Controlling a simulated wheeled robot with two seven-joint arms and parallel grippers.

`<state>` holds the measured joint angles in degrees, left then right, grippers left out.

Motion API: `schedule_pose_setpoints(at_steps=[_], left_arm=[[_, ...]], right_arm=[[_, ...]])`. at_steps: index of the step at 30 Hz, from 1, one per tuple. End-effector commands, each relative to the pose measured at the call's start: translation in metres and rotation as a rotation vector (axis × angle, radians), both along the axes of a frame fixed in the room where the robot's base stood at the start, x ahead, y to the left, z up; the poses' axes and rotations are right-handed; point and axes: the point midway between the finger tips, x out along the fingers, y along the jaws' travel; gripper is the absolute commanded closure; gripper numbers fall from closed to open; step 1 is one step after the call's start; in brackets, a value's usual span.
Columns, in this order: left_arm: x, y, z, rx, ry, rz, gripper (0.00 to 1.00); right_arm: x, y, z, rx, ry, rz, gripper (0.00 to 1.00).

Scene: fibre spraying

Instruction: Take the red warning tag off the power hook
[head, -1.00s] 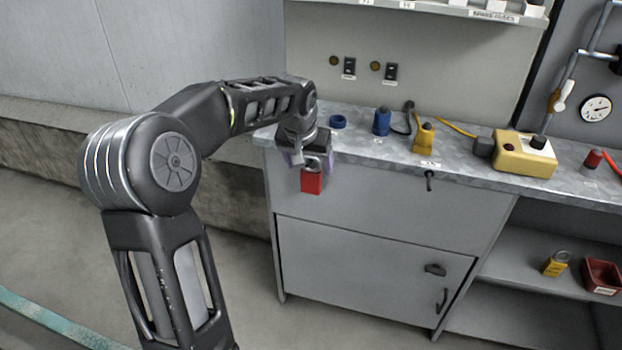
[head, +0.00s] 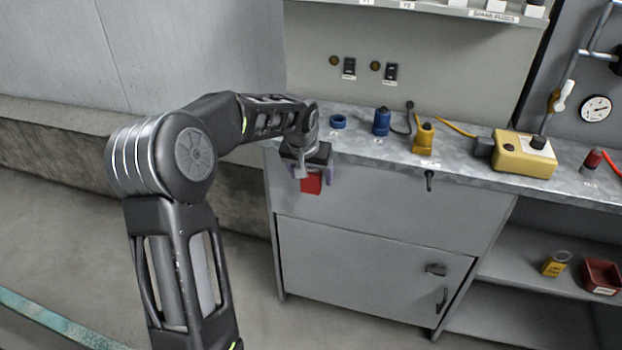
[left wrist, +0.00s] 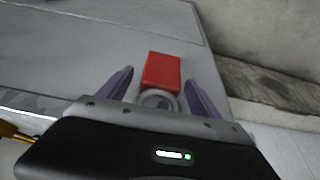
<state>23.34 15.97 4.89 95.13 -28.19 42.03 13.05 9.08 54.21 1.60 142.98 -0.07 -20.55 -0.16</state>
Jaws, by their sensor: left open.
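The red warning tag (head: 312,183) hangs at the upper left of the grey cabinet front, just below the bench edge. In the head view my left gripper (head: 313,176) is over it and hides its upper part. In the left wrist view the red tag (left wrist: 162,71) lies between the two purple fingers, with a grey ring (left wrist: 158,101) at its near end. The left gripper (left wrist: 158,88) is open, with a gap on each side of the tag. The hook itself is hidden. My right gripper is not in view.
On the metal bench (head: 465,175) stand a blue ring (head: 338,121), a blue plug (head: 381,121), a yellow connector (head: 424,138) and a yellow box (head: 524,155). A black hook (head: 429,180) is on the cabinet front. The lower shelf holds a yellow tag (head: 555,263) and a red bin (head: 602,276).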

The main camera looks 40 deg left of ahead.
Motion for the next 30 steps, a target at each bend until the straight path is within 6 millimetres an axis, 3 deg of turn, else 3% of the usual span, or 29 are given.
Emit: schedule_pose_setpoints(at_steps=[5,30], left_arm=[[-0.0001,0.0000,0.0002,0.000,0.000,0.000,0.26],[0.0000,0.0000,0.0004,0.000,-0.001,0.000,0.92]], right_arm=[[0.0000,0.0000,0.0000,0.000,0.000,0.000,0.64],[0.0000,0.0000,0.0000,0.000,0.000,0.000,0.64]])
